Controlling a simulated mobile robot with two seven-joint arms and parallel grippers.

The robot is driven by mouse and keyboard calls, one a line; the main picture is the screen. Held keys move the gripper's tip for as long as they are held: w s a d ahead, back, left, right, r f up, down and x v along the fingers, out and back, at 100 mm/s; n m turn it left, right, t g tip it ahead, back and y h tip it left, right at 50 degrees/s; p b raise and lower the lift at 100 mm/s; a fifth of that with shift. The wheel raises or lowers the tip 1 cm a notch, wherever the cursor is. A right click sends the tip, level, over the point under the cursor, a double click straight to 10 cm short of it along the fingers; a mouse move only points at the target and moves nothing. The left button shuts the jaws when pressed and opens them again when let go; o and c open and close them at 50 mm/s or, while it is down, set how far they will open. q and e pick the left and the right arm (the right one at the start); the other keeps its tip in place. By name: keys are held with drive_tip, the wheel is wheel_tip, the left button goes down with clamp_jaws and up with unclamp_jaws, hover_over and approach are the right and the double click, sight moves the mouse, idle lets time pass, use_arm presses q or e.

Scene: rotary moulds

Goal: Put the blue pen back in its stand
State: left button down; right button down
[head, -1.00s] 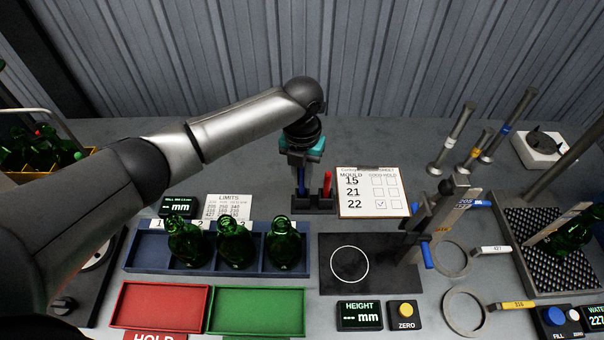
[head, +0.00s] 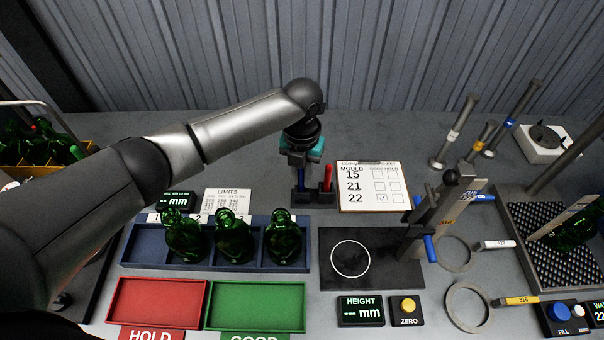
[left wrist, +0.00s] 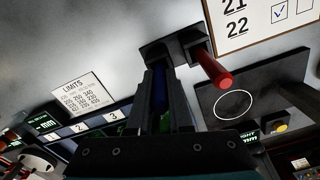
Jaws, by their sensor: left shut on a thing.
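The blue pen (head: 301,180) is upright at the left side of the dark pen stand (head: 318,205), its lower end at the stand's left hole. My left gripper (head: 301,168) points down and is shut on the pen's upper part. In the left wrist view the blue pen (left wrist: 160,98) shows between the two dark fingers (left wrist: 160,85), with the stand (left wrist: 172,50) just beyond. A red pen (head: 327,178) stands in the stand's right side, and it also shows in the left wrist view (left wrist: 212,70). How deep the blue pen sits is hard to tell. My right gripper is not in view.
A clipboard (head: 373,190) lies right of the stand. A limits card (head: 228,203) and a blue rack (head: 150,255) with green bottles (head: 283,240) lie in front and left. A height gauge (head: 425,235) stands to the right. Bench behind the stand is clear.

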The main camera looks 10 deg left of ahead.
use_arm(q)
drive_tip(key=shift+f, duration=0.15)
drive_tip(key=c, duration=0.8)
unclamp_jaws()
drive_tip(key=shift+o, duration=0.2)
wheel_tip(320, 180, up, 15)
drive_tip(key=shift+s, duration=0.1)
